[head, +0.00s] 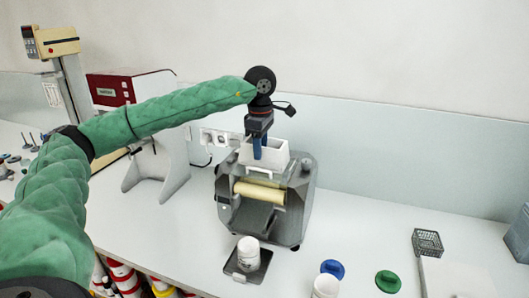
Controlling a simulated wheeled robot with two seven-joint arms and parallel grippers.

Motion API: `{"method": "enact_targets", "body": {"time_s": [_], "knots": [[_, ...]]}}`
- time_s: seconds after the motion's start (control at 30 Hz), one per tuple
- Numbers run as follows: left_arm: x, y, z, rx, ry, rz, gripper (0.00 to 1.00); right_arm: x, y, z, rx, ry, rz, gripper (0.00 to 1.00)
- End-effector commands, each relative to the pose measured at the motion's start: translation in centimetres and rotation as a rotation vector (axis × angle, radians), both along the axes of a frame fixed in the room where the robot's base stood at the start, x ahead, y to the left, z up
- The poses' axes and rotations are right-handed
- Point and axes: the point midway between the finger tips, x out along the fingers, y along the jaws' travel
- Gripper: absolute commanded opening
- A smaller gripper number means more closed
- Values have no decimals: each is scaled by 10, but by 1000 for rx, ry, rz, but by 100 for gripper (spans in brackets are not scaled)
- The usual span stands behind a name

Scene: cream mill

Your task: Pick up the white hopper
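The white hopper (277,158) is an open-topped box that sits on top of the grey mill (300,200), above its cream roller. My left gripper (260,149) points down at the hopper from above, with its blue fingers at the hopper's left part, overlapping its front wall. I cannot tell whether the fingers are closed on the wall or only beside it. My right gripper is not in view.
A white jar (248,250) stands on a dark tray (239,274) in front of the mill. A blue lid (332,268), a green lid (388,281) and a wire basket (427,242) lie to the right. A red and white machine (120,88) stands at the left. The bench right of the mill is mostly clear.

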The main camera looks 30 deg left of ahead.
Motion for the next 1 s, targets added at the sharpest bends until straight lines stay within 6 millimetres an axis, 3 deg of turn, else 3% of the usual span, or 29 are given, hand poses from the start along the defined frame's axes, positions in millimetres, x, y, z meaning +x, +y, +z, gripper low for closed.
{"method": "enact_targets", "body": {"time_s": [0.27, 0.4, 0.47, 0.93, 1.0], "knots": [[0, 0, -2, 0, 0, 0, 36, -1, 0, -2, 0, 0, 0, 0], [0, 0, -2, 0, 0, 0, 8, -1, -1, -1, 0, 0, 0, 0], [0, 0, -2, 0, 0, 0, 0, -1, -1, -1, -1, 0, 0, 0], [1, 0, 3, 0, -1, 0, 0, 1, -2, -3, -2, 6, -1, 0], [1, 0, 7, 0, -2, 0, 0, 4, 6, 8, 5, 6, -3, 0]]}}
